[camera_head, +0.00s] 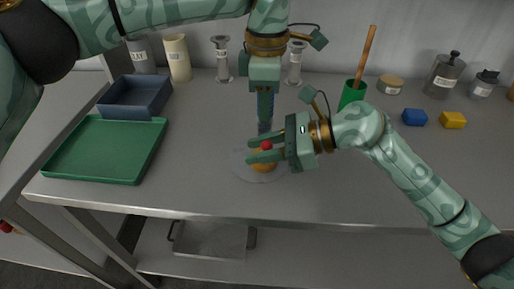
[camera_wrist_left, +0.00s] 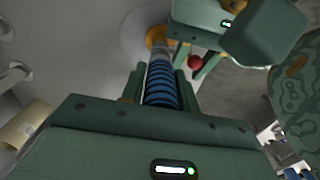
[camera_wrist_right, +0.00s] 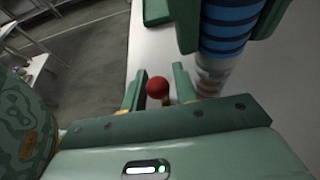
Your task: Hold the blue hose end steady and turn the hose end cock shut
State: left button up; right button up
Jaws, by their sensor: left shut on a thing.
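My left gripper (camera_head: 265,108) points down and is shut on the blue ribbed hose end (camera_wrist_left: 162,92), which stands upright between its fingers. Below the hose, a grey collar leads to an orange-yellow fitting (camera_wrist_left: 155,37), also visible in the head view (camera_head: 263,164). The cock's red ball knob (camera_wrist_right: 157,88) sits between the fingertips of my right gripper (camera_wrist_right: 157,84), with small gaps beside it. That gripper is open around the knob. The knob also shows in the head view (camera_head: 266,145). My right gripper hides part of the fitting and the cock.
The fitting stands over a round grey disc (camera_head: 243,172) on the worktop. A green tray (camera_head: 105,150) and a blue-grey bin (camera_head: 137,96) lie left. A green cup (camera_head: 352,94) with a wooden stick, a blue block (camera_head: 414,117) and a yellow block (camera_head: 453,120) are right. Bottles line the back.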

jog(key=shift+a+f, duration=0.2)
jog(key=shift+a, duration=0.25)
grip_shut()
jog(key=shift+d+y, duration=0.15)
jog(key=shift+y, duration=0.25)
jog(key=shift+d+r+y, duration=0.1)
jog(key=shift+d+y, duration=0.2)
jog(key=shift+y, duration=0.55)
jog(key=shift+d+f+y, duration=0.1)
jog(key=shift+d+y, duration=0.2)
jog(key=shift+y, duration=0.6)
jog(key=shift+d+r+y, duration=0.1)
jog(key=shift+d+y, duration=0.2)
jog(key=shift+y, duration=0.55)
grip_release()
